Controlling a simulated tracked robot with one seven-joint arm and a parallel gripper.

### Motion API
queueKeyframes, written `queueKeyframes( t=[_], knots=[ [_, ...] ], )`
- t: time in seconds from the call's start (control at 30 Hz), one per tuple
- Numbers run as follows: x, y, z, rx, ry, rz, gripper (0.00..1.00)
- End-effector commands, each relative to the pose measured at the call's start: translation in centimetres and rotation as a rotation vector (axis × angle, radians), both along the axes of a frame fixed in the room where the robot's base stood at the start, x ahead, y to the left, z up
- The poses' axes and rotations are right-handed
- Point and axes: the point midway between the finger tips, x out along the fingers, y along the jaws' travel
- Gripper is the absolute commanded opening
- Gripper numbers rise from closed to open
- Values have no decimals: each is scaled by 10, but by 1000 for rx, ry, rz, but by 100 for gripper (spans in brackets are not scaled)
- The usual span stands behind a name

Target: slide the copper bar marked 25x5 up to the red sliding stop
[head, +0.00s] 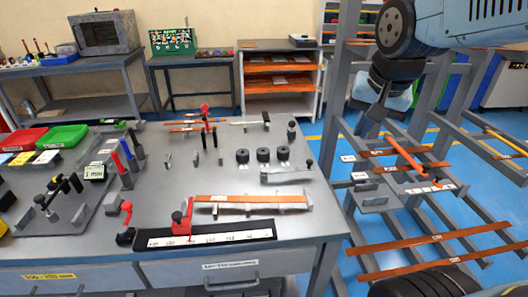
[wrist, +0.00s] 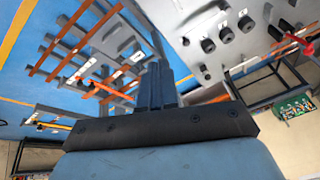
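A long copper bar (head: 250,199) lies on low supports on the grey bench. A red stop (head: 184,222) stands on the black-and-white scale (head: 225,238), close to the bar's left end; whether they touch is unclear. Other copper bars rest on the rack at right, such as one low down (head: 430,238). Their marks are too small to read, so I cannot tell which bar is 25x5. My gripper (head: 371,126) hangs above the rack's near side, right of the bench. In the wrist view its fingers (wrist: 160,68) are together, with nothing visible between them.
Black round pieces (head: 262,155) and a red-topped post (head: 205,115) stand on the bench. Red (head: 24,139) and green (head: 64,136) bins are at left. Blue floor shows between the rack's bars.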

Motion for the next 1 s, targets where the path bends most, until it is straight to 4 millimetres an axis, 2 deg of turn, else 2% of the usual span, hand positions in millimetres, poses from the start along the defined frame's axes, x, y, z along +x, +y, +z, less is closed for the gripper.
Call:
queueKeyframes(
  t=[0.03, 0.2, 0.4, 0.77, 1.0],
  knots=[
    [-10, -12, 5, -17, -27, 26, 0],
    [-40, -37, 12, -88, -88, 145, 0],
    [-59, -50, 15, -148, -127, 225, 0],
    [-63, -51, 15, -162, -133, 247, 0],
    [-63, -51, 15, -162, -133, 246, 22]
  ],
)
